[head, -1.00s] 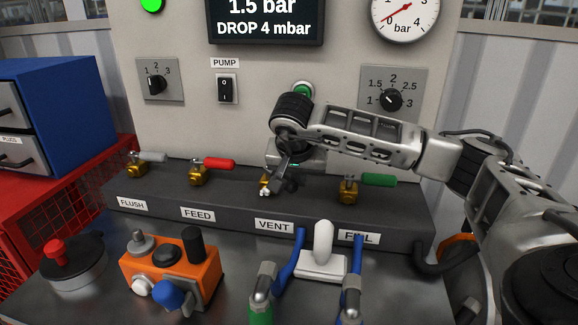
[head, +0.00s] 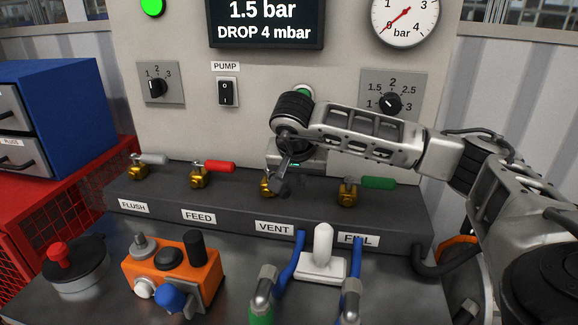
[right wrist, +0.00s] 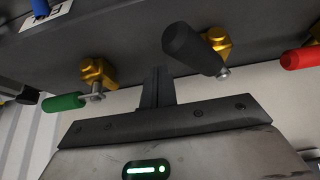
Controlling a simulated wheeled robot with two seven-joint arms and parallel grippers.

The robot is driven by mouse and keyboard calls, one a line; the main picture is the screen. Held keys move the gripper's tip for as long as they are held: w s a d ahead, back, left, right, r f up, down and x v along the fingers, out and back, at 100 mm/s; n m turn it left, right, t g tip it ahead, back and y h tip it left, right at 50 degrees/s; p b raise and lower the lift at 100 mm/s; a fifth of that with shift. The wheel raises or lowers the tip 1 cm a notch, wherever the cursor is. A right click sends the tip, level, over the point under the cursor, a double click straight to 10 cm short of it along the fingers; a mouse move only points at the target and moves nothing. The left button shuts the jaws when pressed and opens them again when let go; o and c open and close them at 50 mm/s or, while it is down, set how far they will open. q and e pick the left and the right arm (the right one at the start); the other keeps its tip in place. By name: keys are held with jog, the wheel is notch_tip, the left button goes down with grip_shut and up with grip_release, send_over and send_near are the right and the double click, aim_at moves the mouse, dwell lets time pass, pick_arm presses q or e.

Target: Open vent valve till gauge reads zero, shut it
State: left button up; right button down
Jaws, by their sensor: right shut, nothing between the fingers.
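The vent valve's brass body (head: 266,187) sits on the dark ledge above the VENT label (head: 274,227). My right gripper (head: 281,181) is at this valve and partly hides it. In the right wrist view, the valve's black lever (right wrist: 194,50) slants off its brass body (right wrist: 216,38); the lever is not in line with the green one. My right gripper's fingers (right wrist: 157,88) are shut and empty, close beside the lever; whether they touch is unclear. The round gauge (head: 405,20) has its red needle near the 0 mark. My left gripper is out of view.
The display (head: 265,24) reads 1.5 bar, DROP 4 mbar. The fill valve's green lever (head: 378,182) is right of my gripper; the feed valve's red lever (head: 219,166) is to the left. Hoses (head: 350,298) and an orange device (head: 170,270) stand in front.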

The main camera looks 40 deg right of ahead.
jog(key=d+p+v, duration=0.1)
jog(key=p+v, duration=0.2)
jog(key=v, duration=0.3)
jog(key=shift+w+r, duration=0.25)
jog(key=shift+r, duration=0.3)
jog(key=shift+a+f, duration=0.1)
jog(key=shift+a, duration=0.05)
